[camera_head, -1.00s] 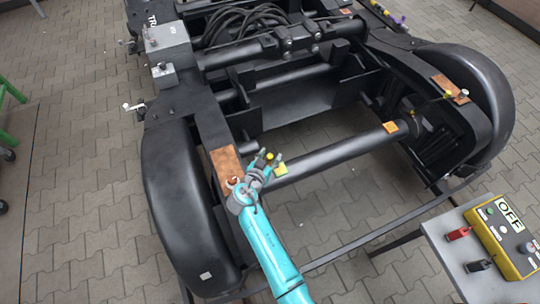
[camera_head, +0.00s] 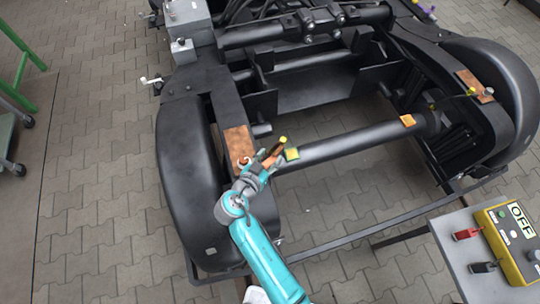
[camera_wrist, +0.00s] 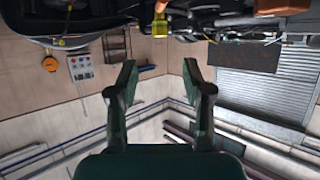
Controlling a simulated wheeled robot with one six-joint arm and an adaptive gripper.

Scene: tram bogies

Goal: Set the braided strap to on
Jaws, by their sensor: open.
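My gripper (camera_head: 266,163) is beside a copper plate (camera_head: 240,143) on the left frame of the black bogie. In the wrist view the two dark green fingers stand apart, with nothing between them. A yellow-tipped piece (camera_head: 282,141) shows just past the fingers in the head view; I cannot tell whether they touch it. A yellow part also shows at the top of the wrist view (camera_wrist: 160,24). A second copper plate (camera_head: 474,85) is on the right frame, with a thin yellow-ended line beside it. I cannot clearly make out the braided strap or its setting.
A black axle tube (camera_head: 350,142) with a yellow-green tag (camera_head: 292,154) and an orange tag (camera_head: 407,120) crosses the bogie. A grey table (camera_head: 455,262) at the lower right carries a yellow box marked OFF (camera_head: 508,240).

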